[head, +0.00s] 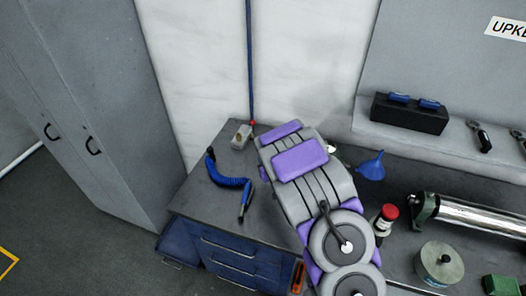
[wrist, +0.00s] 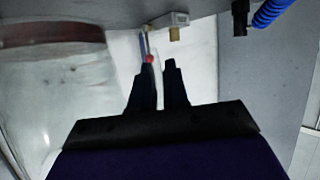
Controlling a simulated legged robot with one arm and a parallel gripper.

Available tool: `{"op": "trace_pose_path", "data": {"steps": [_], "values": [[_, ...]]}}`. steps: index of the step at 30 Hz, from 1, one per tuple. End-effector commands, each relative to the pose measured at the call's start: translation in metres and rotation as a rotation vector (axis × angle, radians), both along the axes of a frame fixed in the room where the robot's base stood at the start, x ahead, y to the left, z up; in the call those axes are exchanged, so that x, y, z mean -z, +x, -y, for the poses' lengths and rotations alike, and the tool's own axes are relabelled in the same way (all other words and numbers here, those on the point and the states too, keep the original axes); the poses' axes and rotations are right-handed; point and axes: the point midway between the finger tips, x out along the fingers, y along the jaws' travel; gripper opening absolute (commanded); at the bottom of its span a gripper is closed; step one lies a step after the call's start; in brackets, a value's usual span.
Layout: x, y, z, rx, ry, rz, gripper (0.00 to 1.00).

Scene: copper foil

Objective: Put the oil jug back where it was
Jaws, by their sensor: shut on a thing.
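The oil jug (wrist: 58,95) fills the left of the wrist view, close to the camera. It looks like a large clear vessel with a dark reddish-brown band at its upper edge in that picture. My gripper (wrist: 158,68) shows two dark fingers with a narrow gap. It is shut on the jug, but the point of contact is not clear. In the head view my arm hides the gripper and most of the jug. A small pale patch (head: 332,148) at the arm's right edge may be part of it. I cannot tell whether the jug touches the bench.
A shelf (head: 460,147) with a black box (head: 408,115) is at right.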

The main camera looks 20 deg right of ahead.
Motion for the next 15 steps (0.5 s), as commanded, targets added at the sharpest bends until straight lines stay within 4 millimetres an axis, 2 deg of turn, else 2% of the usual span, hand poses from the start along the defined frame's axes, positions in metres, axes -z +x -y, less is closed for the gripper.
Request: {"op": "trace_pose_path", "data": {"steps": [3, 15], "values": [[0.001, 0.021, 0.002, 0.000, -0.001, 0.004, 0.00], [0.008, 0.083, 0.007, 0.001, 0.000, 0.003, 0.00]]}}
